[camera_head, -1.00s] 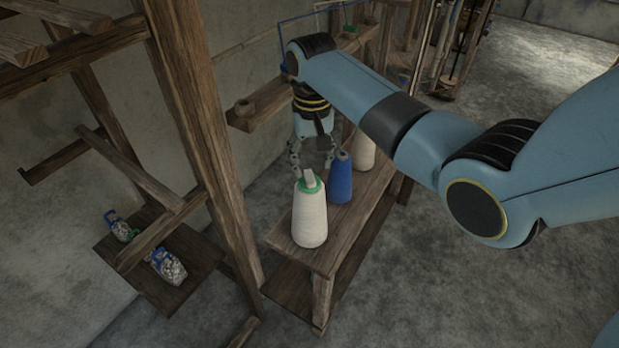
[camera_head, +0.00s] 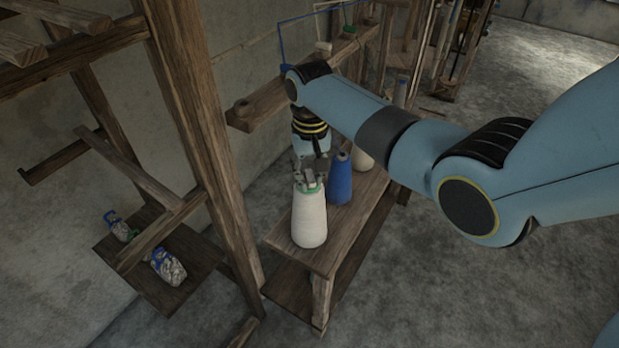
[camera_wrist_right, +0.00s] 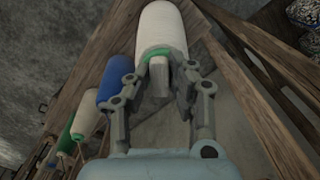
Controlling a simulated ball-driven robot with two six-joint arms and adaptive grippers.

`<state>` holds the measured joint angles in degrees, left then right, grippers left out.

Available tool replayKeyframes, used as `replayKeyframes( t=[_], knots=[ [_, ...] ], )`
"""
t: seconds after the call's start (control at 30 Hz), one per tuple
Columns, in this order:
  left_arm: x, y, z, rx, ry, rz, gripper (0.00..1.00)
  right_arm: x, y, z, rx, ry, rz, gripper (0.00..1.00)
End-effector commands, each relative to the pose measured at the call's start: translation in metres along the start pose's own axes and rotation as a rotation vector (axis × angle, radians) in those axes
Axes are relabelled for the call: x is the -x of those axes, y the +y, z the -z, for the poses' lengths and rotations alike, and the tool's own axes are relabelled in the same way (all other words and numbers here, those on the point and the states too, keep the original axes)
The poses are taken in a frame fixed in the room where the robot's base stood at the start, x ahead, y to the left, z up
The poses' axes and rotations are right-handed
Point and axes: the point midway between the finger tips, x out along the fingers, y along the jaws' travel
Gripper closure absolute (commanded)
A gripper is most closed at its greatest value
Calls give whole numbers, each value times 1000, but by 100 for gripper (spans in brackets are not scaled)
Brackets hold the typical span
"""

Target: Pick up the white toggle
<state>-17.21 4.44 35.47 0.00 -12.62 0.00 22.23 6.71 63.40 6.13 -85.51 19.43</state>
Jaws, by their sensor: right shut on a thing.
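A large white yarn cone (camera_head: 309,220) with a green collar stands upright on a wooden bench. The small pale toggle (camera_wrist_right: 160,78) sits at the cone's green-ringed top in the right wrist view. My right gripper (camera_head: 309,186) points down over the cone top. In the wrist view, its two fingers (camera_wrist_right: 161,88) are on either side of the toggle and closed on it. The toggle is mostly hidden by the fingers in the head view. My left gripper is not in view.
A blue cone (camera_head: 340,182) stands close behind and right of the white cone, with a cream cone (camera_head: 363,155) beyond. The wooden bench (camera_head: 297,248) is narrow. A thick wooden post (camera_head: 205,130) rises at the left. A low shelf (camera_head: 150,290) holds patterned bundles.

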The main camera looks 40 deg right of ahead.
Motion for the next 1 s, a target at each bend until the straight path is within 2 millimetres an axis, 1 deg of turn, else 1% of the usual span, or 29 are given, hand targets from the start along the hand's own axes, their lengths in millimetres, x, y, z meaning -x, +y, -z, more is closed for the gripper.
replayKeyframes(
  t=[0.13,0.27,0.37,0.47,0.57,0.6,0.67,0.8,0.9,1.0],
  knots=[
    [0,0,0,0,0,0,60,-3,-1,-3,0,-6,2,93],
    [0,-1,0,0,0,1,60,0,-1,-3,0,-6,3,93],
    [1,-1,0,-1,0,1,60,8,-1,-2,0,-4,2,93],
    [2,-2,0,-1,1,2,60,23,-1,-1,0,-1,3,93],
    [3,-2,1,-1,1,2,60,43,1,-1,-1,0,1,93],
    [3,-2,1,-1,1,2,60,46,14,-2,-3,-1,-4,93],
    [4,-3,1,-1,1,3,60,54,27,-2,-1,0,-4,93],
    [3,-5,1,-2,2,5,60,74,61,-4,-2,1,-5,93],
    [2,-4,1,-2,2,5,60,87,82,-5,-1,1,-5,93],
    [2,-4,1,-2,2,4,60,97,98,-7,1,-1,-3,93]
  ],
)
